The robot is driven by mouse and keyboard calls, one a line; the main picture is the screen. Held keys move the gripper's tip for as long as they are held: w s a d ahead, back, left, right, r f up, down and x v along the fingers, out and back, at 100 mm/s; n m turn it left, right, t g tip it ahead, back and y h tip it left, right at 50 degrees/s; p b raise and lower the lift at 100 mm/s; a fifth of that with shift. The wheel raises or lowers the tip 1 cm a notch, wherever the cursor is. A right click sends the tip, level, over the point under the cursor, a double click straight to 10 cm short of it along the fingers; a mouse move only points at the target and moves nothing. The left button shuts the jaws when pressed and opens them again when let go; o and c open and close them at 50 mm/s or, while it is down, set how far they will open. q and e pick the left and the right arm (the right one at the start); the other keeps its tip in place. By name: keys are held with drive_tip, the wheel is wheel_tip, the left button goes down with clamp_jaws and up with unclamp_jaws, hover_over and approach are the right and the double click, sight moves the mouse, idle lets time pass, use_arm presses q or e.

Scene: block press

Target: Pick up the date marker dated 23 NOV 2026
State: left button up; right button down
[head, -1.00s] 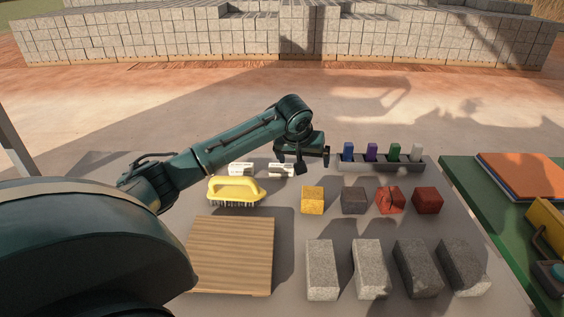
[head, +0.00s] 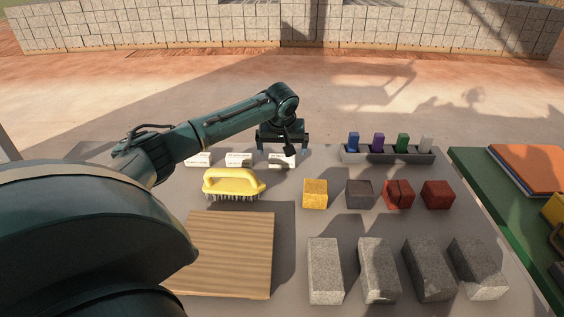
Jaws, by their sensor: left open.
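Three white date markers stand in a row at the back left of the grey table: a left one (head: 198,160), a middle one (head: 239,159) and a right one (head: 281,161). Their print is too small to read, so I cannot tell which says 23 NOV 2026. My left gripper (head: 283,148) is open, pointing down over the right marker, with its fingers near that marker's upper part. I cannot tell whether they touch it. My right gripper is not in view.
A yellow brush (head: 232,182) lies in front of the markers, with a wooden board (head: 230,255) nearer. A grey holder (head: 388,157) with coloured pieces stands to the right. Small cubes (head: 315,193) and grey blocks (head: 325,270) fill the right side. A green table (head: 500,205) adjoins.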

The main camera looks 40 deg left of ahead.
sight(282, 157)
use_arm(q)
drive_tip(key=x, duration=0.5)
drive_tip(key=shift+s+b, duration=0.1)
drive_tip(key=shift+b, duration=0.2)
drive_tip(key=c, duration=1.1)
